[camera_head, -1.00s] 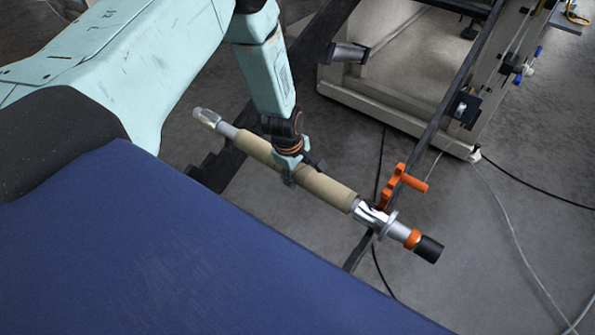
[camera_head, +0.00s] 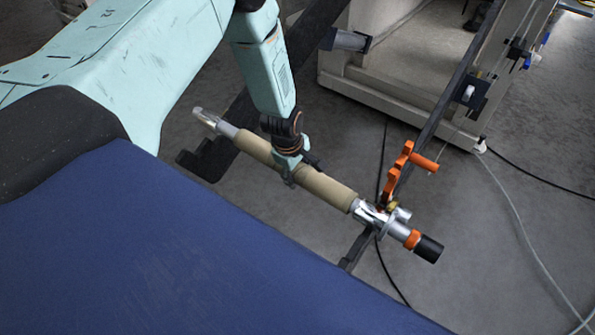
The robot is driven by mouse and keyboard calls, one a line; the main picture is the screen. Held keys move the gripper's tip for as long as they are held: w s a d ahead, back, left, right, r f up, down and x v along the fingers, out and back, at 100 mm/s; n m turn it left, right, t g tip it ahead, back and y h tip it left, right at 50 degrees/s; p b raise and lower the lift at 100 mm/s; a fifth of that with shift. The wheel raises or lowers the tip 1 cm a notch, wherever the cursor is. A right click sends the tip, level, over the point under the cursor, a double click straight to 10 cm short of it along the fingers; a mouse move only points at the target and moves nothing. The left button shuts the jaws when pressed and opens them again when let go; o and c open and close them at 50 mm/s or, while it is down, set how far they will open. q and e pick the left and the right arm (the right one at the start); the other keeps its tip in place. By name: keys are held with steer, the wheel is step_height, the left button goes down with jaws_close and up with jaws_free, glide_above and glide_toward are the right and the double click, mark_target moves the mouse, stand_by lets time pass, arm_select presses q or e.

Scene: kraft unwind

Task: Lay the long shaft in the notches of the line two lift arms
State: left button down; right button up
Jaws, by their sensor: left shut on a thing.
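The long shaft (camera_head: 325,189) has a tan sleeve in the middle, a silver tip at the upper left, and a silver, orange and black end at the lower right. My left gripper (camera_head: 289,170) is shut around the tan sleeve near its middle. One dark lift arm (camera_head: 215,155) with a stepped, notched end passes by the shaft's upper-left part. The other lift arm (camera_head: 420,150) passes by the silver part at the lower right, beside an orange lever (camera_head: 397,175). I cannot tell whether the shaft touches either notch. My right gripper is not in view.
A pale machine cabinet (camera_head: 400,90) stands behind, between the lift arms. A grey cylinder (camera_head: 348,41) sticks out by the left lift arm. Cables (camera_head: 510,210) lie on the grey floor at the right. Bare floor shows at the lower right.

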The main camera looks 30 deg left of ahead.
arm_select(q)
steer(key=shift+s+b+x, duration=0.15)
steer(key=shift+b+x, duration=0.7)
steer(key=shift+x, duration=0.1)
steer(key=shift+s+b+x, duration=0.1)
steer(key=shift+b+x, duration=0.75)
steer(key=shift+x, duration=0.1)
